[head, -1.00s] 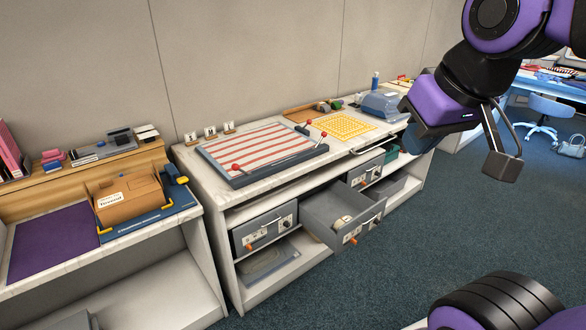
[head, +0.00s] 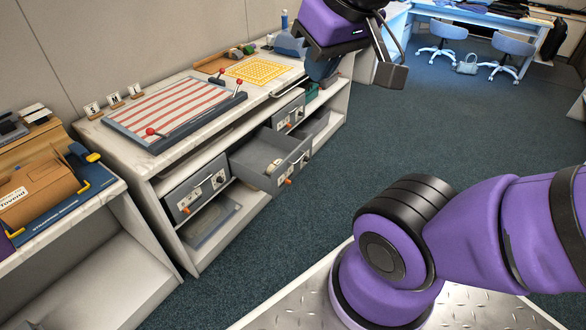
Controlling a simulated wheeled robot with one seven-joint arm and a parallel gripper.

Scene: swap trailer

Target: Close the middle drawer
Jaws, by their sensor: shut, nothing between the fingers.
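The middle drawer (head: 291,171) is a grey drawer pulled well out of the white cabinet (head: 190,236), with a bar handle and an orange knob on its front.
A closed drawer (head: 199,190) sits left of the open one, and another (head: 288,117) sits to its right. A red-striped board (head: 170,110) and a yellow grid mat (head: 257,71) lie on the countertop. A bench with a cardboard box (head: 38,190) stands left. The blue-green carpet before the drawers is clear.

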